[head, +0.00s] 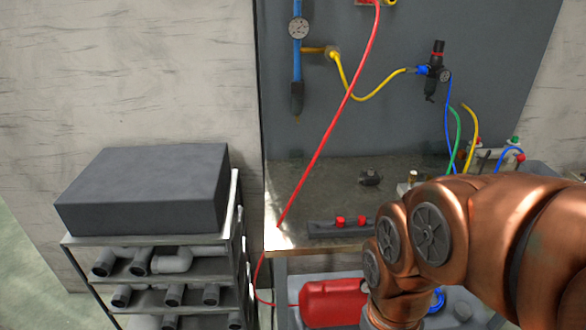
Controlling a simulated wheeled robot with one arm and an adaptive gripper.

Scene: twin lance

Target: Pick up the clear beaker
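I cannot make out a clear beaker in the head view. My copper-coloured arm fills the lower right and covers the right part of the workbench (310,190) and some of what is under it. My arm bends down and runs out past the bottom edge. My gripper is not in view, so I cannot see what it is near or whether it holds anything.
A rack (150,240) with grey pipe fittings and a dark box (145,190) on top stands at left. The bench bears a dark strip with red knobs (340,222). A red hose (335,120) hangs across it. A red tank (333,302) sits below.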

